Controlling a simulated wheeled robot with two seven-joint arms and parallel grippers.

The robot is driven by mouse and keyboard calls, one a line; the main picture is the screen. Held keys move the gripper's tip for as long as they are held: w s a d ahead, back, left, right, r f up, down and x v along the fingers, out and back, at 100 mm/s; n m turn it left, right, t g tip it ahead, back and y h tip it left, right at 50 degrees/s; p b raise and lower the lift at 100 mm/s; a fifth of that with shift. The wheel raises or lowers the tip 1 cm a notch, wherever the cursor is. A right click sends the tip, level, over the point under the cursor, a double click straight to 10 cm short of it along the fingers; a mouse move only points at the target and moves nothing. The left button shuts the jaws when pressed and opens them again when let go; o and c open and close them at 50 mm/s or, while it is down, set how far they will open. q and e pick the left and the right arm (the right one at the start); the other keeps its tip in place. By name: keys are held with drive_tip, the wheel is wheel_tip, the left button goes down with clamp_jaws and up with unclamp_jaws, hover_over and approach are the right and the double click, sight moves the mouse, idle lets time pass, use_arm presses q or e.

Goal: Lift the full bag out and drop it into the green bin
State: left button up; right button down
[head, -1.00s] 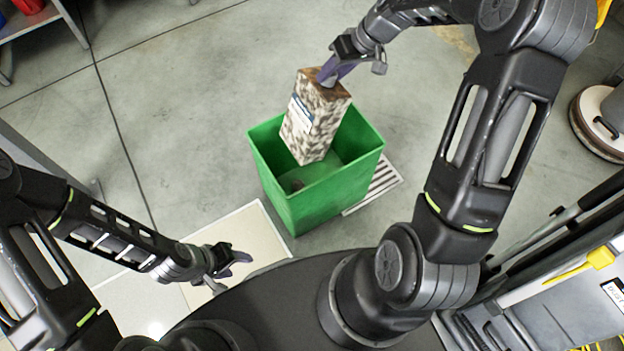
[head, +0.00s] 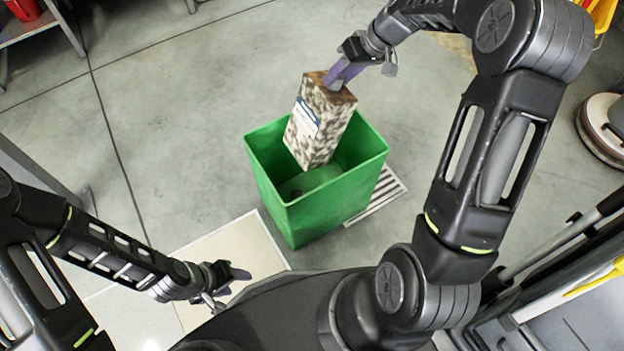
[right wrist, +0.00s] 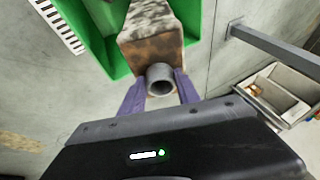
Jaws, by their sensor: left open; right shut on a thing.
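The full bag (head: 318,124) is a tall box-shaped thing with a mottled grey and white side, a brown top and a white-blue label. My right gripper (head: 337,80) is shut on its top end. In the right wrist view the purple fingers (right wrist: 160,90) close around a grey round neck on the bag's brown top (right wrist: 150,52). The bag hangs tilted over the green bin (head: 313,217), its lower end within the bin's opening. The bin also shows in the right wrist view (right wrist: 107,50). My left gripper (head: 232,280) is open and empty, low at the left.
A floor grate (head: 378,196) lies right of the bin, and a pale floor panel (head: 236,250) lies in front of it. A cart (head: 570,310) stands at the lower right. The floor behind the bin is clear.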

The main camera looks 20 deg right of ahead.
sight(343, 90)
drive_tip(key=shift+f+b, duration=1.85)
drive_tip(key=shift+f, duration=0.95)
drive_tip(key=c, duration=1)
unclamp_jaws()
drive_tip(key=shift+c, duration=0.2)
drive_tip(key=shift+o, duration=1.2)
drive_tip(key=shift+f, duration=0.15)
drive_tip(key=p+v, duration=0.2)
drive_tip(key=v, duration=0.6)
